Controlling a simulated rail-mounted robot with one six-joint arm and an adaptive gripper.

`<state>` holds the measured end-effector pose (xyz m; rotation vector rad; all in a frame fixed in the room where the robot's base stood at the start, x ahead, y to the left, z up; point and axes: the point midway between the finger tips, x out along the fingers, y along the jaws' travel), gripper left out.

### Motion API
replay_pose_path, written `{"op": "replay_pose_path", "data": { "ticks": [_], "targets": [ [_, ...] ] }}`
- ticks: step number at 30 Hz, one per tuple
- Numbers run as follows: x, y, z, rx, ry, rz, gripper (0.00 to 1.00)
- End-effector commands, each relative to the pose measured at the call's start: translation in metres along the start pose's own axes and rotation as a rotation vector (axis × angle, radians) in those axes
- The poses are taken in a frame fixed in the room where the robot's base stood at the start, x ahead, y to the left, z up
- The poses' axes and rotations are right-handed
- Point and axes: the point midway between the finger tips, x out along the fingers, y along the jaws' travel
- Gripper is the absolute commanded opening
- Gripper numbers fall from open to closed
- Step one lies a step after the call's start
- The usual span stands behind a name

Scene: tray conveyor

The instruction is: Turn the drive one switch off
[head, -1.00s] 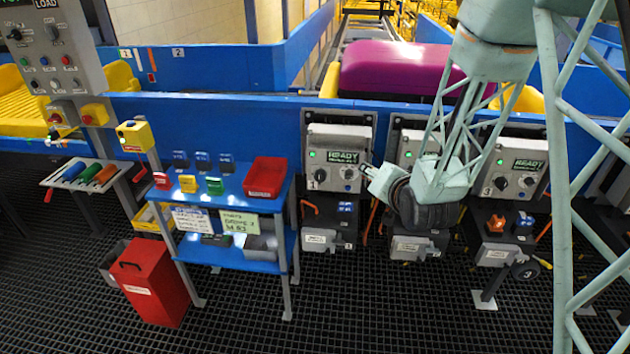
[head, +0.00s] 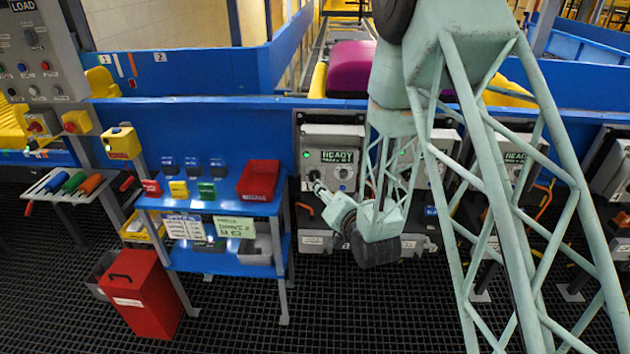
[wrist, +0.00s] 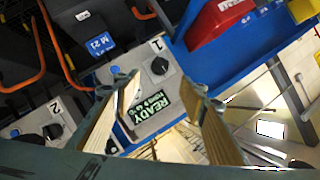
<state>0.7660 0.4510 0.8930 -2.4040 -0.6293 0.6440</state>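The drive one panel (head: 333,140) is a grey box with a lit green lamp and a green READY display. In the wrist view the panel (wrist: 145,120) carries the label 1 and a round black switch (wrist: 160,66) with a pale mark. My gripper (head: 318,188) is in front of the panel's lower left in the head view and partly covers the switch area. In the wrist view my gripper (wrist: 163,90) is open, its two fingers apart with the READY display showing between them. The switch lies beyond the fingertips; contact cannot be told.
A blue bench (head: 215,208) with a red bin (head: 258,180) stands left of the panel. The drive two panel (head: 437,150) is to the right, partly behind my arm. Orange cable loops (wrist: 30,60) hang below the panels. A red box (head: 142,293) stands on the floor.

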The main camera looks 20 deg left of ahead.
Motion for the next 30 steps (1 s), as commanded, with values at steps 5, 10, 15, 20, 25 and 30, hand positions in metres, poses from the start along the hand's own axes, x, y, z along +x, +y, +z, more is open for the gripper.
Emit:
{"op": "replay_pose_path", "data": {
  "ticks": [5,10,15,20,25,30],
  "targets": [
    [0.000,0.000,0.000,0.000,0.000,0.000,0.39],
    [0.002,0.000,0.000,0.000,0.000,0.000,0.39],
    [0.011,0.000,0.000,0.000,0.001,0.000,0.39],
    [0.026,0.001,0.001,0.000,0.000,0.000,0.39],
    [0.048,0.001,0.001,0.000,0.000,0.000,0.39],
    [0.070,0.001,0.001,0.000,0.001,0.000,0.39]
  ]
}}
